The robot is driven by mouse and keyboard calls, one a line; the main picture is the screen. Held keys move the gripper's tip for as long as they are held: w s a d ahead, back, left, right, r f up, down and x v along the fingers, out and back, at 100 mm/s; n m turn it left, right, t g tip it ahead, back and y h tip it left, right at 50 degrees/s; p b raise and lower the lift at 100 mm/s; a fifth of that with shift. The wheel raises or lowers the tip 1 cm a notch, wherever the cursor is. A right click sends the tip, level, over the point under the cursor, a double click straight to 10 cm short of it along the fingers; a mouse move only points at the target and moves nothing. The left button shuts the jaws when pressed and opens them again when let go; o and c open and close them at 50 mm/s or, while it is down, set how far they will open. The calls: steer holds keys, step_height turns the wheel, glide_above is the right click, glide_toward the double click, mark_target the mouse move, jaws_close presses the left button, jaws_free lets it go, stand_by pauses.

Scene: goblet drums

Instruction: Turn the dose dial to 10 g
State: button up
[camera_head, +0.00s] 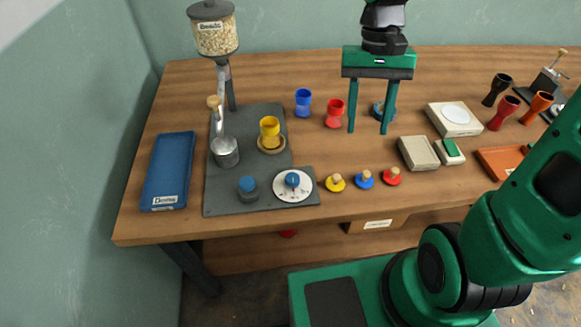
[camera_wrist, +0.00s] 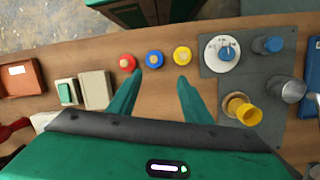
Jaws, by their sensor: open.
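The dose dial (camera_head: 292,185) is a white disc with dark marks and a blue knob, on the front right of a dark grey plate (camera_head: 215,185). In the wrist view the dial (camera_wrist: 213,49) is at the upper right, its knob (camera_wrist: 227,53) in the middle. The marks are too small to read, so I cannot tell the setting. My gripper (camera_head: 366,132) is open and empty, pointing down above the table, to the right of and behind the dial. In the wrist view its two green fingers (camera_wrist: 157,75) are spread apart, with the dial beyond the right finger.
A blue-capped grey knob (camera_head: 248,188) stands left of the dial. Yellow, blue and red knobs (camera_head: 364,179) stand right of it. A yellow cup (camera_head: 269,130), metal pot (camera_head: 225,151) and bean hopper (camera_head: 214,30) are behind. Blue (camera_head: 303,101) and red (camera_head: 335,112) cups stand near my gripper.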

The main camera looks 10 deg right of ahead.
steer(key=n+g, duration=0.2)
glide_toward(293, 177)
step_height(293, 177, up, 2)
steer(key=w+d, duration=0.1)
steer(key=shift+y, duration=0.3)
steer(key=x, duration=1)
steer(key=shift+s+a+f, duration=0.1)
steer(key=shift+a+f, duration=0.1)
steer(key=shift+a, duration=0.05)
steer(key=shift+c, duration=0.7)
steer(key=c, duration=0.9)
